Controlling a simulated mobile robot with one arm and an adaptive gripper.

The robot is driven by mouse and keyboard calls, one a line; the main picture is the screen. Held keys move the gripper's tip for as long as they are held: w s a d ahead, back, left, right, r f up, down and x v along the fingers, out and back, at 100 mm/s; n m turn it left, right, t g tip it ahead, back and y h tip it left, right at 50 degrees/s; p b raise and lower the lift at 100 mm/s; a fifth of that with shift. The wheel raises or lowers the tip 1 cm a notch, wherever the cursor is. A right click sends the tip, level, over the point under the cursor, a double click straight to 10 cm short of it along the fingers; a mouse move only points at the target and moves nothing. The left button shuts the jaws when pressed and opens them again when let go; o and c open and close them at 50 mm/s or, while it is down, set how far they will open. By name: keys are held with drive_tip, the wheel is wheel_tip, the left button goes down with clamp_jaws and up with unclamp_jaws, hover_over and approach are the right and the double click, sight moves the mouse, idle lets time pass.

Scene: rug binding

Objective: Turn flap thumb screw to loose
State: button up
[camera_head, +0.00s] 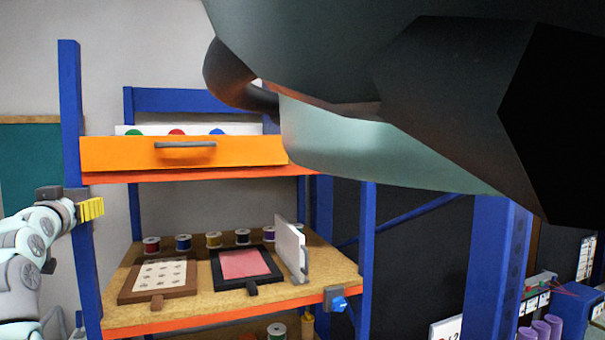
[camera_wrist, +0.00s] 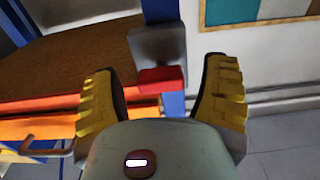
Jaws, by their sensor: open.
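A red block-like piece (camera_wrist: 161,80) sits on a grey bracket (camera_wrist: 157,45) on the blue left post in the wrist view; it may be the flap thumb screw, but no label shows. My gripper (camera_wrist: 162,70) has its yellow fingers spread apart, with the red piece between them in the picture and no visible contact. In the head view my gripper (camera_head: 90,209) is at the left post, beside the dark grey bracket (camera_head: 48,193); the red piece is not clear there. A blue knob (camera_head: 338,303) on a grey plate is at the lower shelf's right front corner.
An orange drawer (camera_head: 190,153) with a grey handle is above the wooden shelf (camera_head: 190,310). The shelf holds two framed pieces, several spools and an upright pale panel (camera_head: 290,249). My arm covers the head view's upper right. Bare floor (camera_wrist: 285,145) shows at right.

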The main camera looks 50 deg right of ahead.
drive_tip(key=shift+c, duration=0.3)
drive_tip(key=c, duration=1.1)
drive_tip(key=shift+f, duration=0.1)
